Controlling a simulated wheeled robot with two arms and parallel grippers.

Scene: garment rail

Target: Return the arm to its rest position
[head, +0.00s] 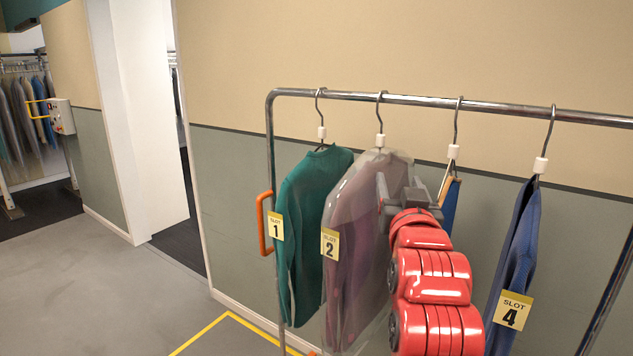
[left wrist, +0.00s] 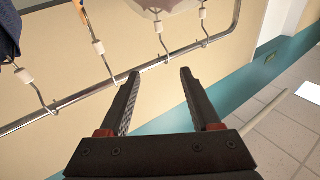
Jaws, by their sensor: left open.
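My left gripper (head: 412,188) is raised in front of the garment rail (head: 395,98), with its red arm below it. It covers much of the third hanger's garment. In the left wrist view the two dark fingers (left wrist: 158,80) stand apart with nothing between them. The rail's metal bar also shows beyond them, tilted (left wrist: 80,97). My right gripper is not in view.
An orange handle (head: 262,222) juts left. Floor is clear at left.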

